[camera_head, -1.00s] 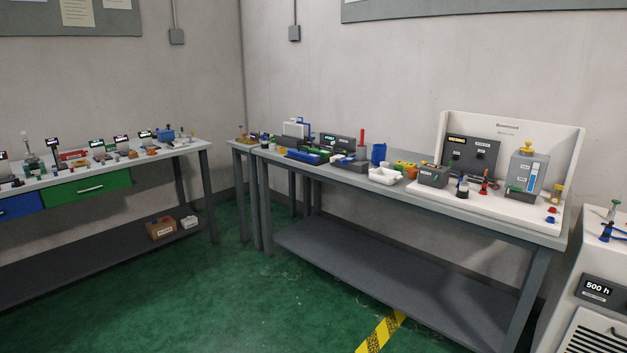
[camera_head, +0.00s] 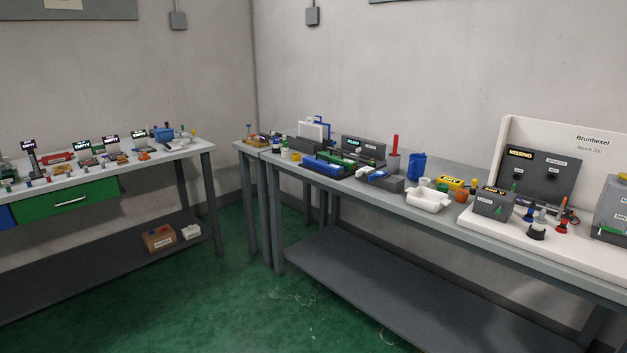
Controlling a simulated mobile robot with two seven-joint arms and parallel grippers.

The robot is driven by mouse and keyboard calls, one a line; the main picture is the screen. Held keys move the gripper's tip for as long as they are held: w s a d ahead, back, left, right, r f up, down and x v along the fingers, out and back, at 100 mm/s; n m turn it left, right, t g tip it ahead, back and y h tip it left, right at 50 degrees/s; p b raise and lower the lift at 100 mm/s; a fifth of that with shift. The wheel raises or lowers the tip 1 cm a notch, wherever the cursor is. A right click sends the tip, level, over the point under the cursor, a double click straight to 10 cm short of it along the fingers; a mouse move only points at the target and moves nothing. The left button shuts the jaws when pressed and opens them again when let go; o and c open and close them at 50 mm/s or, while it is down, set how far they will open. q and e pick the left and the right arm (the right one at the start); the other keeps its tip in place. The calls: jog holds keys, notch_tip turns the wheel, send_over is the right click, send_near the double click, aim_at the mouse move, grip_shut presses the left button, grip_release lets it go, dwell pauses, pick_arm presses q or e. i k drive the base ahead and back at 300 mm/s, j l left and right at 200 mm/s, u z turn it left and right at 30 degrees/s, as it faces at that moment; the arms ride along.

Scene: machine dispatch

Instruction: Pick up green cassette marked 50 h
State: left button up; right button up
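No marking "50 h" is readable in the head view, so I cannot tell which item is the green cassette. A small green piece (camera_head: 343,159) shows among blue and dark grey devices on the right bench, too small to identify. More small green items, such as one at the far left (camera_head: 8,176), sit on the left bench and are also unclear. Neither of my grippers is in view.
The right bench (camera_head: 400,210) carries a white tray (camera_head: 428,199), a blue cup (camera_head: 416,167), an orange cup (camera_head: 461,196) and a white-backed station (camera_head: 560,143). The left bench has a green drawer (camera_head: 70,201) and a brown box (camera_head: 158,238) below. Green floor (camera_head: 245,305) lies free between.

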aim_at(350, 165)
jog(key=i+j, duration=0.1)
jog(key=i, duration=1.3)
jog(key=i+z, duration=0.2)
jog(key=i, duration=0.25)
jog(key=i+j+z, duration=0.25)
jog(key=i, duration=0.25)
jog(key=i+j+z, duration=0.2)
jog(key=i, duration=0.25)
jog(key=i+j+z, duration=0.25)
jog(key=i, duration=0.2)
